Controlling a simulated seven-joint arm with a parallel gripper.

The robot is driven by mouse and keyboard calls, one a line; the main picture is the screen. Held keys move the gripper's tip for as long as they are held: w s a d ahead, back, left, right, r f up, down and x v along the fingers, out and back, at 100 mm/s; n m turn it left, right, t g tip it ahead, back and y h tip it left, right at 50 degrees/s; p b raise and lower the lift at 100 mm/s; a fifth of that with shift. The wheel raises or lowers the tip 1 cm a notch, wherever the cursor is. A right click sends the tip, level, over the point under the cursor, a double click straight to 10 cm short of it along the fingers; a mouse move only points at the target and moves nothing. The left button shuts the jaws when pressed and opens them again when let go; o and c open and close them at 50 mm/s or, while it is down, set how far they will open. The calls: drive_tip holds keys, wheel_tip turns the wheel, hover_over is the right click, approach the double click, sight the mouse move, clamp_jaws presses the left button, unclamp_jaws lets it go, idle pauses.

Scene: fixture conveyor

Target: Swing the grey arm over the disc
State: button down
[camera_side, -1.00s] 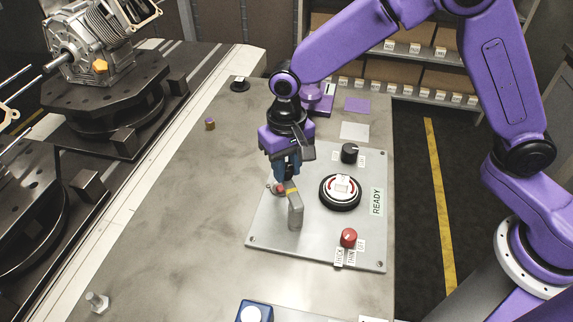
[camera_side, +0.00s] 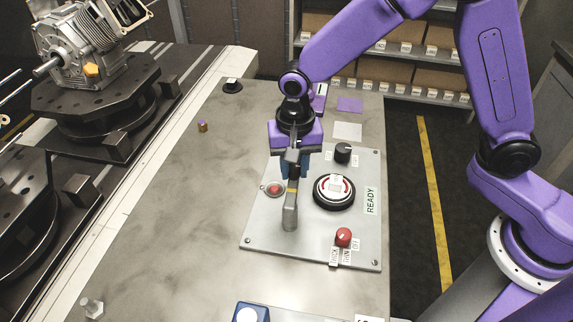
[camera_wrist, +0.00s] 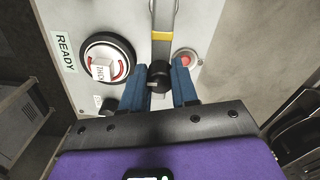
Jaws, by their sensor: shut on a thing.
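The grey arm (camera_side: 291,208) is a flat bar with a yellow band, standing on the light panel. In the wrist view its bar (camera_wrist: 162,18) leads to a black knob (camera_wrist: 158,78) at its end. My gripper (camera_side: 291,178) is shut on this knob, with a blue finger on each side. The disc (camera_side: 334,191) sits in a black ring to the right, with a white top and red marks; the wrist view shows it left of my fingers (camera_wrist: 108,58). The grey arm is beside the disc, not over it. My gripper hides part of the arm.
A red button (camera_side: 273,189) is left of the grey arm. A black knob (camera_side: 342,153) and a red knob (camera_side: 343,237) stand on the panel (camera_side: 262,236) near the disc. A blue box (camera_side: 252,313) is at the front. The bench's left side is mostly clear.

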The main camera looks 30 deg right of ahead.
drive_tip(key=shift+s+d+m, duration=0.35)
drive_tip(key=shift+s+m, duration=0.3)
drive_tip(key=shift+m, duration=0.8)
drive_tip(key=shift+s+d+m, duration=0.35)
drive_tip(key=shift+s+m, duration=0.3)
drive_tip(key=shift+m, duration=0.75)
drive_tip(key=shift+s+d+m, duration=0.35)
drive_tip(key=shift+s+m, duration=0.3)
drive_tip(key=shift+m, duration=0.8)
drive_tip(key=c, duration=0.9)
unclamp_jaws()
drive_tip(key=shift+o, duration=0.2)
drive_tip(key=shift+r, duration=0.1)
wheel_tip(320, 180, up, 17)
drive_tip(key=shift+r, duration=0.15)
drive_tip(key=shift+s, duration=0.1)
